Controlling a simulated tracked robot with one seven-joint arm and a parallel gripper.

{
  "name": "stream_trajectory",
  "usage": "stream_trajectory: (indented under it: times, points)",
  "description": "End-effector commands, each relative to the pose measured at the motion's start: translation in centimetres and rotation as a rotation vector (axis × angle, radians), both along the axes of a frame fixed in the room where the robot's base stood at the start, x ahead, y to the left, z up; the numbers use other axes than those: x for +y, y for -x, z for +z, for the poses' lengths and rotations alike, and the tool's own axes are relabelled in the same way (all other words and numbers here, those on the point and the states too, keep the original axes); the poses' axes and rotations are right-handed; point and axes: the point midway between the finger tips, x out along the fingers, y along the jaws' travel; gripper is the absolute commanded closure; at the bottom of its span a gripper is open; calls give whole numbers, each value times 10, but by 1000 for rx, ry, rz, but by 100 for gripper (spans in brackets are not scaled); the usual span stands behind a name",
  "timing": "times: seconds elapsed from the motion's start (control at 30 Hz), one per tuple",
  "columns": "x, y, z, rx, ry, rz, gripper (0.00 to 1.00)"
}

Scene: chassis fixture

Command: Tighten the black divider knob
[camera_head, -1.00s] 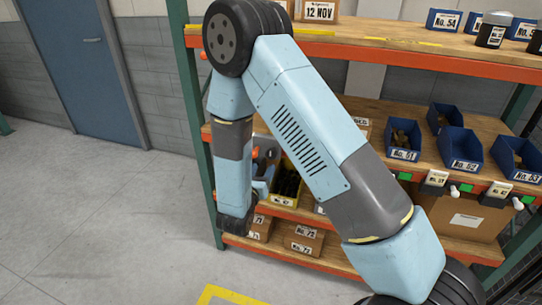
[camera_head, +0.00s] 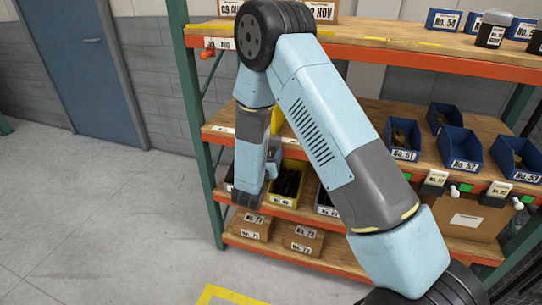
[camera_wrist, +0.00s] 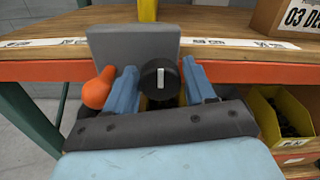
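The black divider knob (camera_wrist: 160,80) is round with a white bar on its face. It sits in front of a grey plate (camera_wrist: 133,44) at the shelf edge in the wrist view. My gripper (camera_wrist: 160,66) has one blue finger on each side of the knob, with narrow gaps showing, so it looks open around it. Whether a finger touches the knob is hard to tell. An orange knob (camera_wrist: 97,89) is just left of the left finger. In the head view my gripper (camera_head: 272,162) is at the middle shelf, and my arm hides the black knob.
A yellow bin (camera_wrist: 279,112) is close to the right of my gripper, below the orange shelf beam (camera_wrist: 245,73). A green rack post (camera_head: 200,140) stands at the left. Blue bins (camera_head: 403,140) sit on the right. The floor at left is clear.

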Motion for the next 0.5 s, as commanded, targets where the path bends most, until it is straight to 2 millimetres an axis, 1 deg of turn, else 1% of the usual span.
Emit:
stream_trajectory:
  times: [0.03,0.07,0.4,0.43,0.5]
  points:
    - [0,0,0,0,0,0,49]
    - [0,0,0,0,0,0,52]
    - [0,0,0,0,0,0,85]
    - [0,0,0,0,0,0,87]
    - [0,0,0,0,-1,1,87]
